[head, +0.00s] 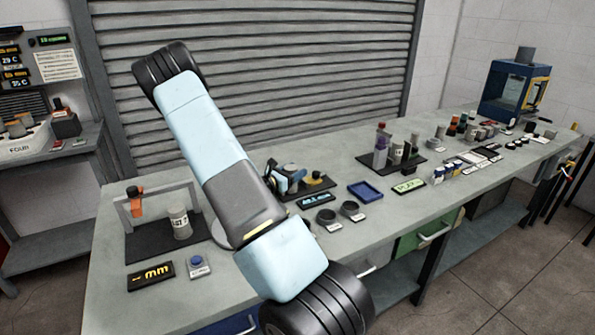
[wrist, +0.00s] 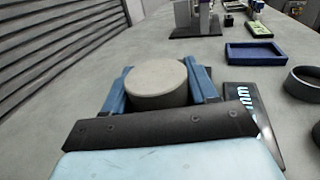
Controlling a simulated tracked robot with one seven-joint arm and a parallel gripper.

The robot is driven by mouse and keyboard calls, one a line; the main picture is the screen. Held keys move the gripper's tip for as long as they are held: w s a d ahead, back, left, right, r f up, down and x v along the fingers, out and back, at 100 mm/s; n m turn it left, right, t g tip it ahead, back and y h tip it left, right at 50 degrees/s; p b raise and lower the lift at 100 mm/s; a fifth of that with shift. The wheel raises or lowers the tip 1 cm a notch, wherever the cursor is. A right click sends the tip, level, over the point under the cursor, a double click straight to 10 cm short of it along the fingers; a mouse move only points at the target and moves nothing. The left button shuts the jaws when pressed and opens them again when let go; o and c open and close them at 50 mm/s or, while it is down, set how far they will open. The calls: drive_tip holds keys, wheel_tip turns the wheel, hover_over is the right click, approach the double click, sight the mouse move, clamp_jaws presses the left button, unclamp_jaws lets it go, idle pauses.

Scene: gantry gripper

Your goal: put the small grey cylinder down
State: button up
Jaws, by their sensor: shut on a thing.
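The small grey cylinder (wrist: 157,84) is between the two blue fingers of my gripper (wrist: 160,78) in the wrist view. The gripper is shut on it, and its pale flat top faces up. The cylinder's lower part is hidden by the gripper body, so I cannot tell whether it touches the bench. In the head view my gripper (head: 284,181) is over the middle of the grey bench (head: 225,285), partly hidden behind my arm.
A blue tray (head: 365,190) lies to the right of my gripper. A black sign (head: 316,200) and two dark rings (head: 326,217) are in front.

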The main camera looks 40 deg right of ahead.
drive_tip(key=o, duration=1.4)
drive_tip(key=a, duration=1.2)
drive_tip(key=shift+s+r, duration=0.1)
drive_tip(key=shift+s, duration=0.3)
drive_tip(key=s+a+r+m+t+y, duration=0.1)
drive_tip(key=s+a+r+m+y, duration=0.5)
drive_tip(key=s+a+r, duration=0.2)
drive_tip(key=s+a+r+m+t+y, duration=0.2)
drive_tip(key=s+a+r+m+y, duration=0.4)
drive_tip(key=r, duration=0.5)
drive_tip(key=s+a+r+m+t+y, duration=0.1)
drive_tip(key=s+a+r+m+y, duration=0.5)
drive_tip(key=s+a+r, duration=0.3)
drive_tip(key=shift+s+a+r+m+t, duration=0.2)
drive_tip(key=shift+s+a, duration=0.35)
drive_tip(key=shift+a, duration=0.3)
drive_tip(key=shift+s+a+r+m+t, duration=0.1)
drive_tip(key=shift+s+a+r, duration=0.1)
drive_tip(key=shift+s+a, duration=0.45)
